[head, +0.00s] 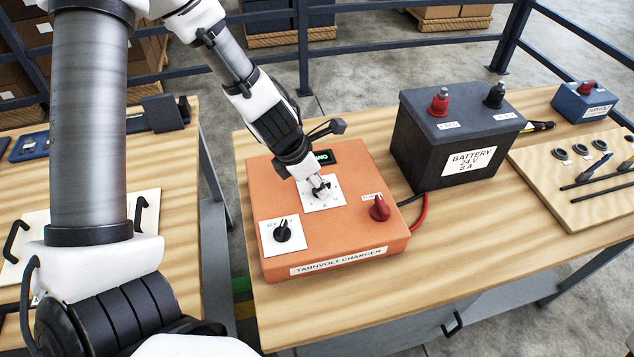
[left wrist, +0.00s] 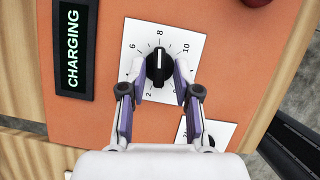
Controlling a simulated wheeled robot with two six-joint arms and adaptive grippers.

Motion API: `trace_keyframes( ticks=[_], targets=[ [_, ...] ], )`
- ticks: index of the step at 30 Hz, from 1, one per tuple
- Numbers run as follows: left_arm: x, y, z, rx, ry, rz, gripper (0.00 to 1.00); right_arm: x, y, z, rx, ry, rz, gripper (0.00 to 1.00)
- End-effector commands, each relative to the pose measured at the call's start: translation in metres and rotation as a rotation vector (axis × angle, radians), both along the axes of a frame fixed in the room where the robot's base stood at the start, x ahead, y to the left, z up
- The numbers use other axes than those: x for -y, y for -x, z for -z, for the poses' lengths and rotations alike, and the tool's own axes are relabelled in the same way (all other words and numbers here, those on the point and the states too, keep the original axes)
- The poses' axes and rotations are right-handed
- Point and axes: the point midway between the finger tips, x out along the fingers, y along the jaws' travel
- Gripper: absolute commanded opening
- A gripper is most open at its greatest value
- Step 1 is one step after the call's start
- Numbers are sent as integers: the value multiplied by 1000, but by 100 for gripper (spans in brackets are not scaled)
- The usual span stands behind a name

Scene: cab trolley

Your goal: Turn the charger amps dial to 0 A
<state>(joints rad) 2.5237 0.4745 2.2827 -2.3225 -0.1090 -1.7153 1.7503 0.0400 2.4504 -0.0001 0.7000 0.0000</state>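The orange charger (head: 340,235) stands on the wooden bench. Its amps dial, a black knob with a white pointer line, shows in the left wrist view (left wrist: 159,65) on a white numbered plate (left wrist: 133,30). The pointer is at 8. My left gripper (head: 318,190) is over this plate and hides most of the dial in the head view. In the left wrist view its two fingers (left wrist: 160,80) stand either side of the dial, apparently with small gaps, so it looks open around it. The fingers hide some numbers. My right gripper is out of view.
The charger also has a second black knob (head: 283,231), a red knob (head: 379,208) and a display reading CHARGING (left wrist: 74,48). A battery (head: 440,150) labelled 24 V 8 A stands to the right, with cables between. A board of small parts (head: 560,200) lies farther right.

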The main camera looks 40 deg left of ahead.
Motion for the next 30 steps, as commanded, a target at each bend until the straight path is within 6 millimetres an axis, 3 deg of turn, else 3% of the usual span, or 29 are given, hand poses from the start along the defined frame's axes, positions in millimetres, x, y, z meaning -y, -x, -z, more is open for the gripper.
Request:
trace_keyframes(
  ticks=[2,16,30],
  targets=[
    [0,0,0,0,0,0,0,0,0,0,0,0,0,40],
    [0,0,3,-1,0,-29,0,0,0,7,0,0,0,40],
    [2,1,6,2,-3,-327,0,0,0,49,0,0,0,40]
  ],
)
